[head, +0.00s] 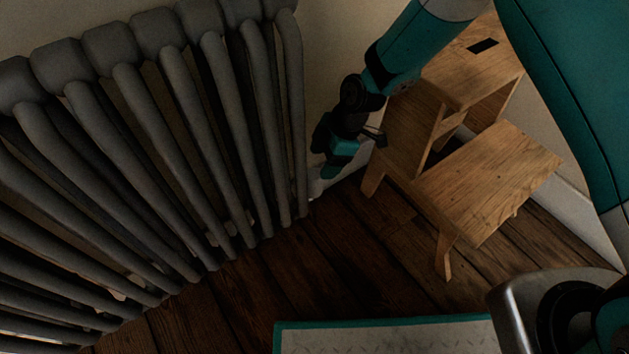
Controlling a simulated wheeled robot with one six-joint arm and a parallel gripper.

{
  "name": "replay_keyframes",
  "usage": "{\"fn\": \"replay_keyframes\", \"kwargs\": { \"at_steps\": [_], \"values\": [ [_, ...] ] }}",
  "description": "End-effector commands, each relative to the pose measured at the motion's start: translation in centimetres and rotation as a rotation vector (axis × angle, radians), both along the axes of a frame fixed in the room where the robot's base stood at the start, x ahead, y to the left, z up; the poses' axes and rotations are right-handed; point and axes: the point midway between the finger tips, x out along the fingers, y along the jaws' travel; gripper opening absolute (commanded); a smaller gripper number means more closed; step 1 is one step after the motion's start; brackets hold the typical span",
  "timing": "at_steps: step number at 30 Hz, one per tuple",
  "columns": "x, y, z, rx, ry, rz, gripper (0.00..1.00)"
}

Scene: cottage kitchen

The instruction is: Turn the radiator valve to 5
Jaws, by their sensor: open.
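A dark grey column radiator (190,110) fills the left side of the head view. A small pale piece (315,186) shows low beside its right end, just below my gripper; it may be part of the valve, but I cannot tell. No dial or number can be made out. My gripper (326,160) is open and points down near the radiator's right end. The gripper body hides part of this area, and I cannot tell whether it touches anything.
A wooden step stool (487,178) stands close to the right of my gripper, against the wall. Its leg is near the gripper. The dark plank floor (345,265) is clear in front of the radiator and stool.

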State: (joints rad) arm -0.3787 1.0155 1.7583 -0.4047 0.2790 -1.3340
Motion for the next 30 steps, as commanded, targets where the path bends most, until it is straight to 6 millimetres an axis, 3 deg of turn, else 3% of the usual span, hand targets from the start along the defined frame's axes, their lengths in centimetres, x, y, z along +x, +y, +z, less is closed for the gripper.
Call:
{"fn": "replay_keyframes", "kwargs": {
  "at_steps": [1,3,9,21,22,28,30],
  "values": [
    [-0.2,0.5,-1.7,0.0,0.001,0.003,0.68],
    [-0.3,1.0,-2.9,-0.001,0.001,0.002,0.68],
    [-0.5,2.0,-5.1,-0.001,0.0,0.001,0.68],
    [-0.5,2.3,-5.6,0.0,-0.001,0.0,0.68],
    [-0.5,2.3,-5.6,0.0,0.0,0.0,0.66],
    [-0.5,2.3,-5.6,0.0,0.0,0.0,0.2],
    [-0.5,2.3,-5.6,0.0,-0.001,0.0,0.19]
  ]
}}
